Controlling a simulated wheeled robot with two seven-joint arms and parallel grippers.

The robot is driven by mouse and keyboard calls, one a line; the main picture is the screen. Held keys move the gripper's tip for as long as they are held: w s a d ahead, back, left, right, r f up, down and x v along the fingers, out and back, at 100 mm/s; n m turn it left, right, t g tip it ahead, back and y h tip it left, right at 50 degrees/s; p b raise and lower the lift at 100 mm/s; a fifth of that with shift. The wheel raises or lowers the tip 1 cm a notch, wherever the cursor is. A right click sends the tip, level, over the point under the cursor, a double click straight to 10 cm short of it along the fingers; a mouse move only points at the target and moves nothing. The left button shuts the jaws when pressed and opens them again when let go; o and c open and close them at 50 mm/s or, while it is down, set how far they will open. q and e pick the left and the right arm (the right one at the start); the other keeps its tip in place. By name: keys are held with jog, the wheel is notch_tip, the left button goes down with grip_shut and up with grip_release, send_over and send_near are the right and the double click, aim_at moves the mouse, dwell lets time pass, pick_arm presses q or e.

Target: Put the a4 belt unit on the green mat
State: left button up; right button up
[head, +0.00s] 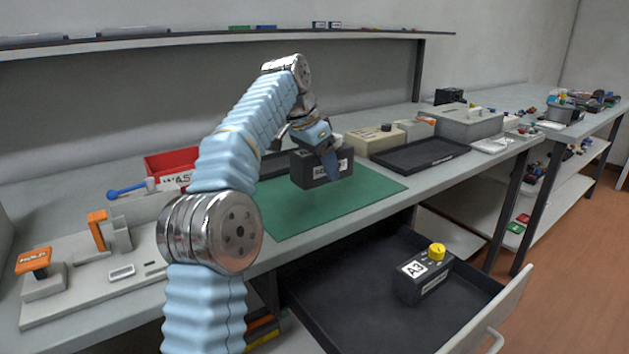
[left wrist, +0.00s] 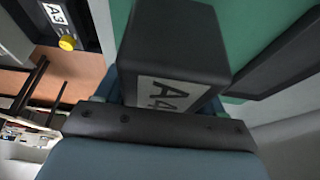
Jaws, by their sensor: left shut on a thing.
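The a4 belt unit (head: 312,171) is a dark box with a white label. In the left wrist view the label on the unit (left wrist: 172,50) reads A4. My left gripper (head: 326,148) is shut on it from above. It is held over the green mat (head: 372,186), which lies on the bench; I cannot tell whether its underside touches the mat. The mat also shows in the left wrist view (left wrist: 250,25). My right gripper is in neither view.
An open drawer (head: 335,317) below the bench holds a dark A3 unit (head: 422,281) with a yellow knob. A black tray (head: 421,154) and a beige box (head: 374,138) stand right of the mat. A red bin (head: 170,163) and a grey fixture with orange handles (head: 98,262) are at the left.

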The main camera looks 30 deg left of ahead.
aim_at(316, 197)
pick_arm(q)
jog(key=shift+w+a+f, duration=0.25)
jog(key=shift+a+f, duration=0.4)
jog(key=shift+f, duration=0.1)
jog(key=f, duration=0.3)
jog(key=shift+w+a, duration=0.2)
jog(key=shift+a, duration=0.15)
jog(key=shift+f, duration=0.5)
jog(key=shift+d, duration=0.1)
jog(key=shift+f, duration=0.2)
jog(key=o, duration=1.4)
